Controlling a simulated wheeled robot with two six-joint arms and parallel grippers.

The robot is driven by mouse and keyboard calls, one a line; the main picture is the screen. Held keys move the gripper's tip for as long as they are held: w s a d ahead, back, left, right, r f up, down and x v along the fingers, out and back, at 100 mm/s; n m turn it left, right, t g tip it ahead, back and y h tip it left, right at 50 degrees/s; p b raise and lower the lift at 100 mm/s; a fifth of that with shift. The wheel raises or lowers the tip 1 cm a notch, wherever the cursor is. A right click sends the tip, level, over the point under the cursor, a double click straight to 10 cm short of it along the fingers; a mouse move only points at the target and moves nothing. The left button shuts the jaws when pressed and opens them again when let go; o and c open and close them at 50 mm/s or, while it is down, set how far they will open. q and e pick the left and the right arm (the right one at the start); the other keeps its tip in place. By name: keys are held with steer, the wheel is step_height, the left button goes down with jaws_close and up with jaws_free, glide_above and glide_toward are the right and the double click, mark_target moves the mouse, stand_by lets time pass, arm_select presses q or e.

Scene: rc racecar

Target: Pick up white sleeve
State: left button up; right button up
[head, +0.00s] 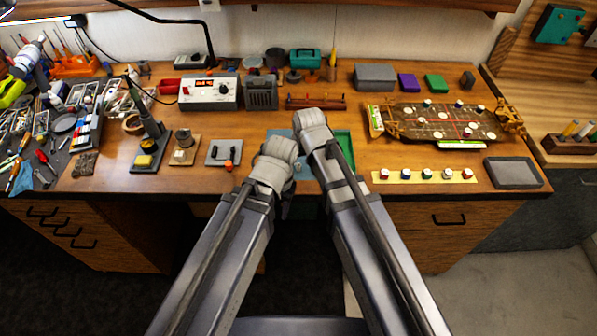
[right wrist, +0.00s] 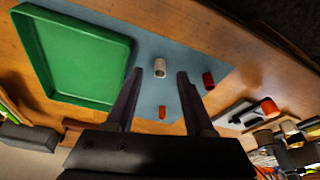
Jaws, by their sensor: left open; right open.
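The white sleeve (right wrist: 159,67) is a small pale cylinder on the blue mat (right wrist: 184,48) in the right wrist view. My right gripper (right wrist: 171,73) is open and empty, its two fingers pointing toward the mat. The sleeve lies just beyond the tip of the left-hand finger, not clearly between the fingers; I cannot tell whether they touch. In the head view my right gripper (head: 312,120) hides the sleeve. My left gripper (head: 281,150) is over the mat's left side, close beside the right one; its fingertips are hidden behind its wrist.
Two red sleeves, one near the right-hand finger (right wrist: 208,80) and one between the fingers (right wrist: 162,113), are on the mat. A green tray (right wrist: 72,92) borders it. A grey block with an orange knob (head: 224,153) is at left, a yellow strip (head: 405,177) at right.

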mark_target(299, 167)
steer(key=b+x, duration=0.1)
steer(key=x, duration=0.1)
steer(key=shift+f, duration=0.25)
steer(key=shift+r, duration=0.1)
jaws_close()
